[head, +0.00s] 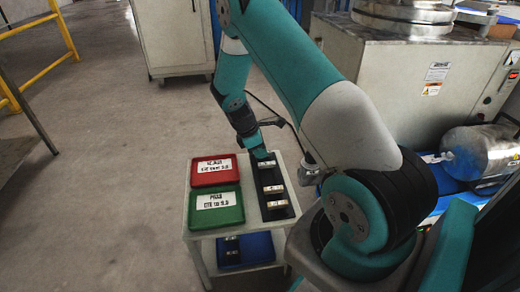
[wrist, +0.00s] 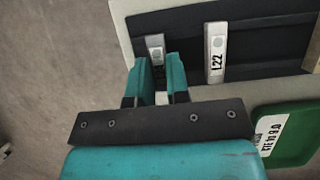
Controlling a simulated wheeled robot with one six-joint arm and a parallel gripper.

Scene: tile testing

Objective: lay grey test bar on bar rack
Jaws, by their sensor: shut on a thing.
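My gripper (wrist: 159,65) has its teal fingers shut on a grey test bar (wrist: 156,42). The bar's far end, with a pale label, shows beyond the fingertips; the fingers hide part of the rest. The black bar rack (wrist: 262,44) lies beneath it, and I cannot tell whether the bar touches it. In the head view my gripper (head: 262,157) points down at the far end of the bar rack (head: 263,177). A second bar (wrist: 215,50), labelled 122, lies across the rack, apart from the fingers. A third bar (head: 277,204) lies nearer the rack's front.
The rack stands on a pale cart (head: 200,235). Beside it are a red tray (head: 231,170) and a green tray (head: 238,217), both with white labels. A blue tray (head: 262,250) is on the lower shelf. Open floor (head: 80,210) is at left.

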